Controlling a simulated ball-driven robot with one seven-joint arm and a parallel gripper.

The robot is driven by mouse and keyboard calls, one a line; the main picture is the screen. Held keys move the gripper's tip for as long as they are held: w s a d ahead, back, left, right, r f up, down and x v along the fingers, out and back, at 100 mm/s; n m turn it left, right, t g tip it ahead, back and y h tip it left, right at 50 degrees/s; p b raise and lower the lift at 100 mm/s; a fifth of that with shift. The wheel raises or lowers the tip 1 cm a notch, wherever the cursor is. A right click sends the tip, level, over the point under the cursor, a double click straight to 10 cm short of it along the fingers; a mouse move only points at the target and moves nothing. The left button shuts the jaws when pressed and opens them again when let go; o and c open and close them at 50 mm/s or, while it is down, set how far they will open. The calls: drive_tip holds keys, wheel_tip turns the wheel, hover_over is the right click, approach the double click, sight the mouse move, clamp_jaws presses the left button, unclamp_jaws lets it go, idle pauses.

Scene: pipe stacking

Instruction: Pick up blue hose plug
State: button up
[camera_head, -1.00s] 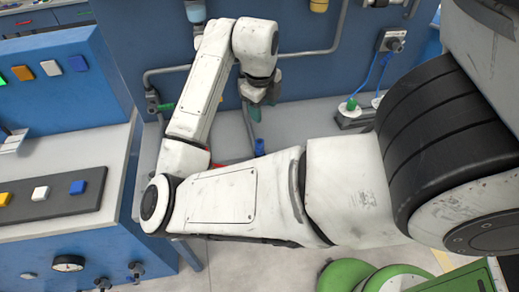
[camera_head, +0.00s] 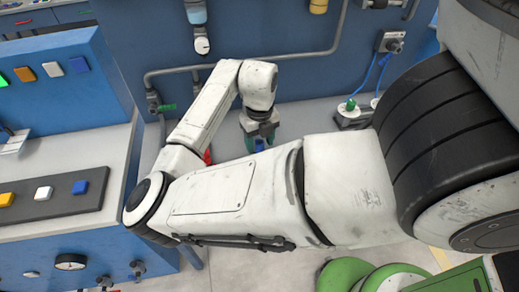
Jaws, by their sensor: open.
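The blue hose plug (camera_head: 259,145) stands on the grey bench behind my forearm, and only a small part of it shows. My gripper (camera_head: 259,141) points down right over it, with its green fingertips at either side of the blue part. The jaws are open. Whether the fingers touch the plug cannot be told, as my arm hides its lower part.
A socket block (camera_head: 353,115) with blue cables stands on the bench to the right. Grey pipes (camera_head: 310,54) run along the blue wall behind. A panel with coloured buttons (camera_head: 45,195) is at the left. A green round object (camera_head: 345,275) is at the bottom.

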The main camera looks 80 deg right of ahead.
sight(260, 152)
drive_tip(key=shift+f, duration=1.5)
clamp_jaws()
